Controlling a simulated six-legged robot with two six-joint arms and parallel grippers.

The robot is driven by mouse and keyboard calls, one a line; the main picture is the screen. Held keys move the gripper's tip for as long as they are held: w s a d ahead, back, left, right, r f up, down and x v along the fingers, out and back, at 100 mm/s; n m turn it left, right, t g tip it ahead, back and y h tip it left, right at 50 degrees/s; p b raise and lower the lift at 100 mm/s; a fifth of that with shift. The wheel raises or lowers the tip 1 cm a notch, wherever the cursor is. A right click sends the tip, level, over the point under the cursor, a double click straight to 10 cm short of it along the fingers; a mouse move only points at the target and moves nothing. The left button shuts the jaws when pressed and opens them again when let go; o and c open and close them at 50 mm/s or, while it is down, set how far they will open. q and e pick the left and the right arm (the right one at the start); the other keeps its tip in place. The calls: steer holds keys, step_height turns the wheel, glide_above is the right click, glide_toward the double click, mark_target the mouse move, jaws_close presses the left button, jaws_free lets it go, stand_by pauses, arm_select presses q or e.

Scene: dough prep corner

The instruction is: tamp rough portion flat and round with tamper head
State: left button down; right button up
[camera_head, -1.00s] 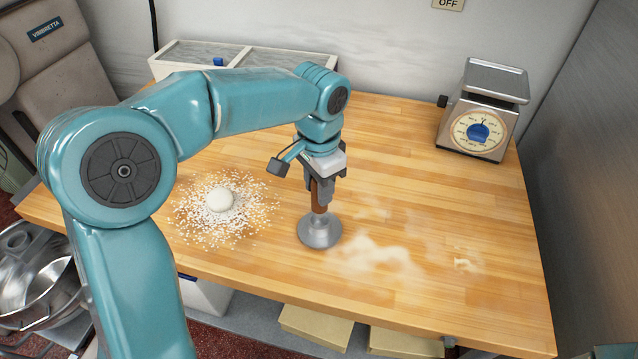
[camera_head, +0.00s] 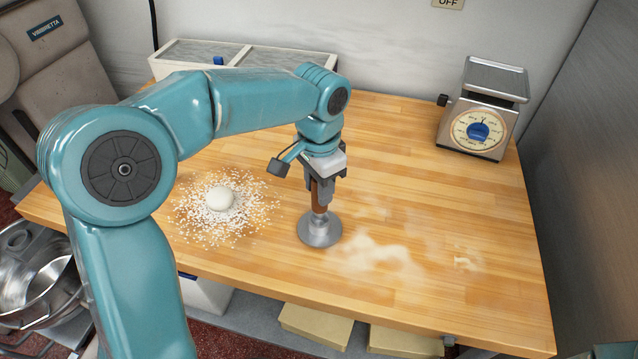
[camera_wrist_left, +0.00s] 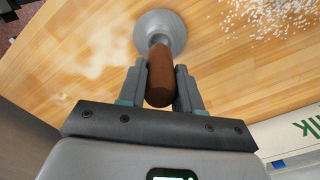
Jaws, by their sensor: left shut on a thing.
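The tamper has a brown wooden handle and a round grey metal head (camera_head: 320,231). My left gripper (camera_head: 320,190) is shut on the handle and holds the tamper upright, head down. I cannot tell whether the head touches the table. In the left wrist view the brown handle (camera_wrist_left: 160,80) sits between the two fingers, with the metal head (camera_wrist_left: 160,32) beyond. No dough shows under the tamper head. My right gripper is not in view.
The wooden table (camera_head: 430,200) has a flour smear (camera_head: 380,258) right of the tamper. A dial scale (camera_head: 482,110) stands at the back right. White lidded bins (camera_head: 290,62) stand at the back. The table's middle right is clear.

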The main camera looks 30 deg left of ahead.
arm_select(q)
steer(key=shift+f+b, duration=1.4)
steer(key=shift+f, duration=0.6)
steer(key=c, duration=0.7)
jaws_free()
steer(key=c, duration=0.8)
steer(key=shift+c, duration=0.2)
jaws_close()
steer(key=shift+r+p, duration=0.6)
steer(key=shift+r, duration=0.05)
